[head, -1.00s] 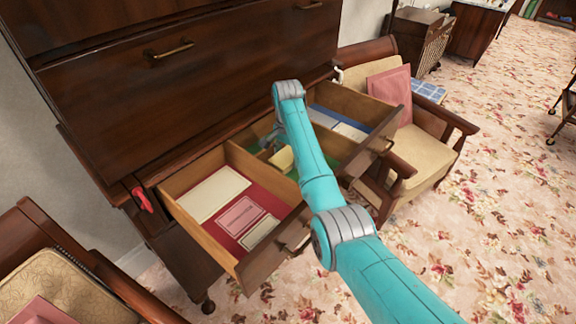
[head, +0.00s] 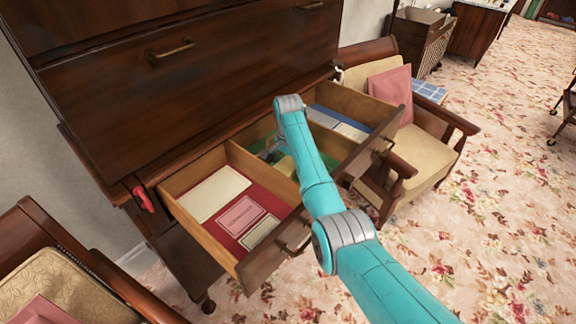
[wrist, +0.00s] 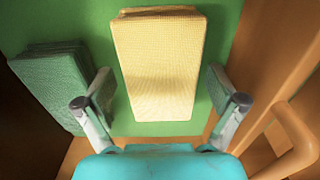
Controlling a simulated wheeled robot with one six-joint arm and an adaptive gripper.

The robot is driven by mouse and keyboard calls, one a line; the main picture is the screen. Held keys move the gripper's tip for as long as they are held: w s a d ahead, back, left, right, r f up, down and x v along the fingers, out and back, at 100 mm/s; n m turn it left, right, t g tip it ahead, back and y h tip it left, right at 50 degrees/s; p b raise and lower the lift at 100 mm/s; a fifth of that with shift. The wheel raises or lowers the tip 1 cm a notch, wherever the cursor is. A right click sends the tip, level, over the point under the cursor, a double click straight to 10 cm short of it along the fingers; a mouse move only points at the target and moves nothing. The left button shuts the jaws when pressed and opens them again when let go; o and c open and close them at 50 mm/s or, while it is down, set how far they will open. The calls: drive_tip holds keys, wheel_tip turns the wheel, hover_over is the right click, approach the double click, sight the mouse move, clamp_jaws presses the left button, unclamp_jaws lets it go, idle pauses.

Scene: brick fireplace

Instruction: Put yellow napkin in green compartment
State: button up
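The yellow napkin (wrist: 158,65), a folded rectangle, lies on the green floor (wrist: 205,126) of the drawer's middle compartment. In the head view only a bit of the napkin (head: 286,166) shows beside my arm, in the green compartment (head: 256,140). My gripper (wrist: 162,103) is open over the napkin's near end, with one finger on each side and green showing between fingers and napkin. A stack of dark green napkins (wrist: 52,82) lies to its left in the wrist view. My arm hides much of the compartment in the head view.
The left compartment has a red floor (head: 230,205) with cream and pink items on it. The right compartment holds blue and white items (head: 338,122). Wooden dividers and the drawer front (head: 275,262) stand around the gripper. An armchair (head: 425,150) is to the right.

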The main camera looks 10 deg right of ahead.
sight(288, 165)
drive_tip(key=shift+r, duration=0.1)
wheel_tip(288, 165, up, 12)
idle(0.6)
idle(0.4)
